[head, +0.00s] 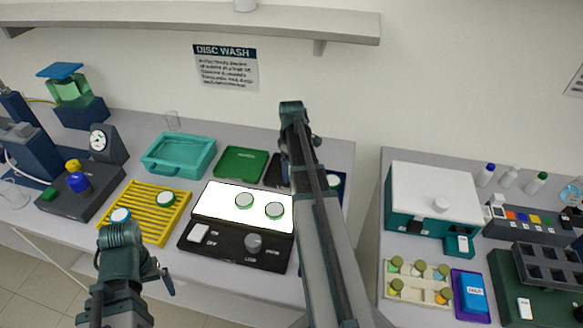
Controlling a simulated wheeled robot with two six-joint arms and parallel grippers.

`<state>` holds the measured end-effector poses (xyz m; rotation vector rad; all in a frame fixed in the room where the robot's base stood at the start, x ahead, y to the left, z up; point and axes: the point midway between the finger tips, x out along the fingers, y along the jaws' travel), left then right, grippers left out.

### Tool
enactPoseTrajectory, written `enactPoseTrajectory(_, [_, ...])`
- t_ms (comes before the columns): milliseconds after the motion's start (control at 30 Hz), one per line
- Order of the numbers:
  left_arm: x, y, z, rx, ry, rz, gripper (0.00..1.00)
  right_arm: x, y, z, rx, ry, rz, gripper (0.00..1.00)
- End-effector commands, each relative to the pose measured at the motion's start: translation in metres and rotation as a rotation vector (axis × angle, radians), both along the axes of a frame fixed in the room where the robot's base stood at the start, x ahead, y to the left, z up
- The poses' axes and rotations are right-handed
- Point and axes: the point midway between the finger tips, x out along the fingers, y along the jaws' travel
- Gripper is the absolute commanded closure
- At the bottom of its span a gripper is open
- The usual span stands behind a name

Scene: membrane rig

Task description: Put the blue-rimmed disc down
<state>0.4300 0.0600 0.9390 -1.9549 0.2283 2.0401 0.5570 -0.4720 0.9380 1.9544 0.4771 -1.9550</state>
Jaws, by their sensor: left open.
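The blue-rimmed disc (121,216), white on top, lies at the near left part of the yellow slatted rack (152,196). My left gripper (122,238) is just on the near side of this disc, and its jaws are open. Its fingertips are mostly hidden behind its own wrist, so I cannot tell whether they touch the disc. My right gripper (294,118) is raised in the middle, away from the rack. Its fingers are hidden from this side.
A green-rimmed disc (166,199) also lies on the rack. Two more discs lie on the lit white panel (219,213) to the right. A teal tray (178,154) and a green tray (240,163) stand behind.

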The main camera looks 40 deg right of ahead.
Motion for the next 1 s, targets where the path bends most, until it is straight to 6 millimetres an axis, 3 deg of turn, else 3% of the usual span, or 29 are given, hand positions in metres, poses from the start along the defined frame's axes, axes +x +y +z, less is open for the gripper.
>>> enactPoseTrajectory(367, [0.0,0.0,0.014,0.0,0.0,0.0,0.0,0.0,0.0,0.014,0.0,0.0,0.0,0.0])
enactPoseTrajectory(1000, [0.0,0.0,0.104,0.0,0.0,-0.002,0.0,0.0,0.0,0.104,0.0,0.0,0.0,0.0])
